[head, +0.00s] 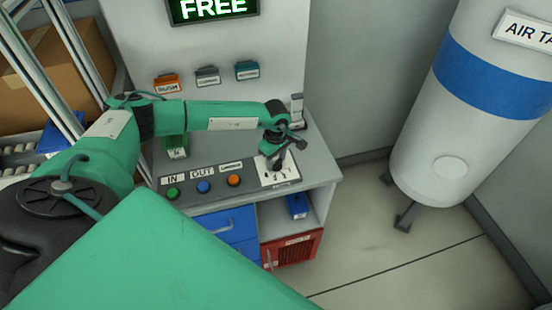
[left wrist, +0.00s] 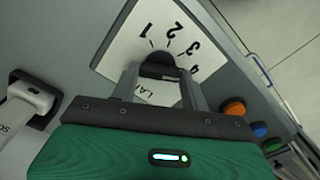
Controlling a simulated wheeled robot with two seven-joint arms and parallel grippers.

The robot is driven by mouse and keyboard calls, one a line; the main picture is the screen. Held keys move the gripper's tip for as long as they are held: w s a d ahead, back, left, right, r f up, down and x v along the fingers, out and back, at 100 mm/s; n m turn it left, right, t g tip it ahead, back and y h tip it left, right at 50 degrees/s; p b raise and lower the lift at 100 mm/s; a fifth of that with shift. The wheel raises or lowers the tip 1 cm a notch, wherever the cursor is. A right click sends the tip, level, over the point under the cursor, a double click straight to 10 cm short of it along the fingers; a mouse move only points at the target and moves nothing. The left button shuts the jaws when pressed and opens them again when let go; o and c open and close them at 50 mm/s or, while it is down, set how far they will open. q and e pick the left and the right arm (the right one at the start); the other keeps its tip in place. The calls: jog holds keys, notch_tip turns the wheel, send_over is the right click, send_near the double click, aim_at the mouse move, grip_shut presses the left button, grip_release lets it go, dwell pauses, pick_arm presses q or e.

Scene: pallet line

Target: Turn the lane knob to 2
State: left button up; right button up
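The lane knob (left wrist: 158,58) is dark and round on a white dial plate with the numbers 1, 2, 3 and 4; the wrist view shows it best. The dial plate (head: 290,178) is at the right end of the grey console. My left gripper (head: 275,163) points down at the knob. In the left wrist view, the fingers of my left gripper (left wrist: 160,75) stand on either side of the knob. I cannot tell whether they press on it. The knob's pointer is hidden, so its setting is unclear. My right gripper is not in view.
Green (head: 172,193), blue (head: 203,187) and orange (head: 234,180) buttons line the console's front edge, left of the dial. A grey lever (head: 297,108) stands behind the dial. A sign (head: 212,8) reads FREE. A white tank (head: 460,110) stands right; the floor before it is clear.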

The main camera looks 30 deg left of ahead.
pick_arm(q)
jog(key=shift+f+n+b, duration=0.2)
jog(key=shift+n+b, duration=0.85)
jog(key=shift+n, duration=0.05)
jog(key=n+b, duration=0.4)
jog(key=n, duration=0.1)
jog(key=n+b, duration=0.3)
jog(key=n, duration=0.2)
jog(key=shift+r+n, duration=0.1)
jog(key=shift+n, duration=0.2)
jog(key=shift+r+n+b, duration=0.15)
jog(key=shift+n+b, duration=0.8)
jog(key=shift+n, duration=0.55)
jog(key=o, duration=0.9)
jog(key=shift+o, duration=0.4)
